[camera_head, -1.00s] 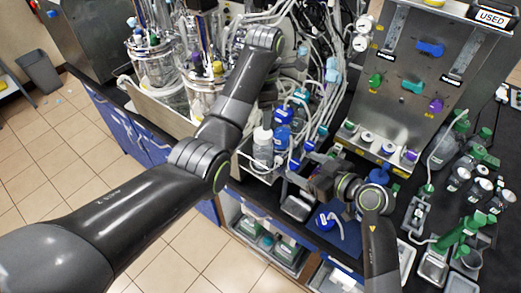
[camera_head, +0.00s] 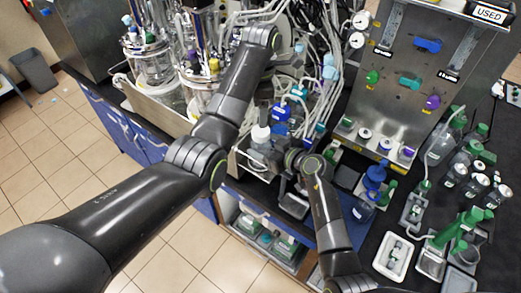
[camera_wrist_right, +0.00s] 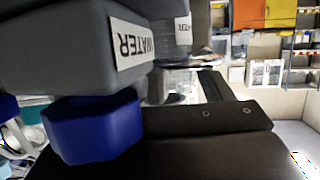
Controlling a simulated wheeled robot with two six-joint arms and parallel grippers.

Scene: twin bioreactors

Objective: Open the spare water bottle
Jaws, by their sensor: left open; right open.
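In the right wrist view, a large grey bottle labelled WATER (camera_wrist_right: 70,45) fills the upper left, its lettering upside down. A blue cap (camera_wrist_right: 95,128) shows directly below it. A second labelled bottle (camera_wrist_right: 183,30) stands behind. In the head view, a blue-capped bottle (camera_head: 281,113) stands among tubes beside a white-capped bottle (camera_head: 260,135). I cannot tell which is the spare. My right gripper (camera_head: 289,158) is open beside these bottles; its fingertips are hard to make out. My left arm crosses the reactors, and its open gripper is mostly hidden near the top.
A blue-capped bottle (camera_head: 374,176) stands at the front of the steel panel (camera_head: 405,75). Two glass reactors (camera_head: 150,75) stand at the upper left. Loose tubes hang around the bottles.

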